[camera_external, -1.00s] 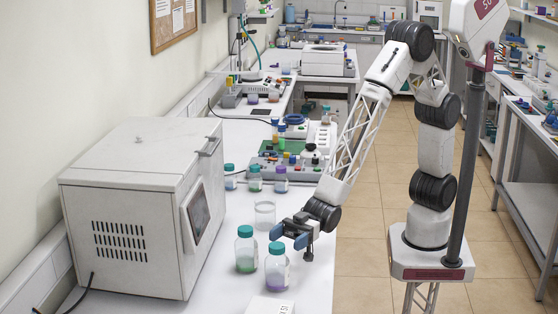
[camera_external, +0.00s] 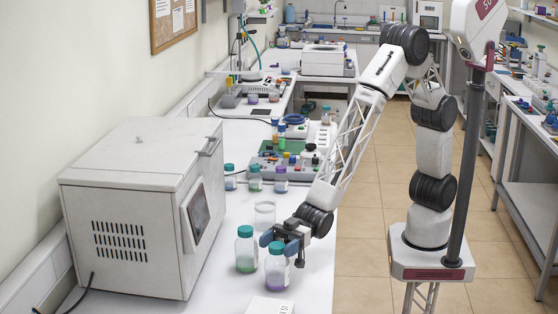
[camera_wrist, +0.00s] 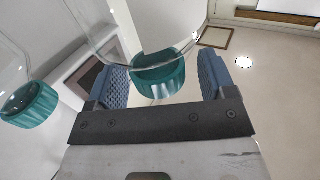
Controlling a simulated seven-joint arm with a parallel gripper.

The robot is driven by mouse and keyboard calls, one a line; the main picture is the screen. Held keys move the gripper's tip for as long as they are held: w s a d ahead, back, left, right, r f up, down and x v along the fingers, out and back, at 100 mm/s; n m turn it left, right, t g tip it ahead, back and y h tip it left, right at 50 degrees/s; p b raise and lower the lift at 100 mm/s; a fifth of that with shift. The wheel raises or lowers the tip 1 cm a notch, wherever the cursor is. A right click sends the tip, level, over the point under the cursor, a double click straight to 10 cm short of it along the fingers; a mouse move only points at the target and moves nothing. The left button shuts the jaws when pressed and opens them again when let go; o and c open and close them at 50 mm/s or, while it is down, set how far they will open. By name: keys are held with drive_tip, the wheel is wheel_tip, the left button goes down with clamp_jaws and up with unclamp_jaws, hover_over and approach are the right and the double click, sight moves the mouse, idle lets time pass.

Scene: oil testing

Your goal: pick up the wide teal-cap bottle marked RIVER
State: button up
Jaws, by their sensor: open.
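Two wide clear bottles with teal caps stand at the front of the white bench. One holds green contents (camera_external: 246,256); the other, nearer the front, holds purple contents (camera_external: 277,272). I cannot read RIVER on either. My gripper (camera_external: 280,240) is open at the cap of the purple-content bottle. In the wrist view, one blue finger is on each side of a teal cap (camera_wrist: 159,76), with a gap on both sides; the view is upside down. A second teal-capped bottle (camera_wrist: 30,104) shows at the left, outside the fingers.
A large white oven-like box (camera_external: 135,210) stands left of the bottles. A clear empty beaker (camera_external: 265,214) is behind them, and a white labelled block (camera_external: 269,306) is in front. Further back are smaller bottles with teal (camera_external: 254,178) and purple (camera_external: 281,178) caps.

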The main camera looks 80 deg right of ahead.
clamp_jaws()
idle(0.4)
drive_tip(key=shift+r, duration=0.25)
drive_tip(key=shift+r, duration=1.4)
drive_tip(key=shift+s+d+r, duration=0.2)
drive_tip(key=shift+r, duration=0.05)
drive_tip(key=s+a+r+v, duration=0.1)
drive_tip(key=s+v, duration=0.1)
drive_tip(key=v, duration=1.3)
drive_tip(key=shift+s+r, duration=0.15)
drive_tip(key=shift+s, duration=0.1)
drive_tip(key=shift+a, duration=0.15)
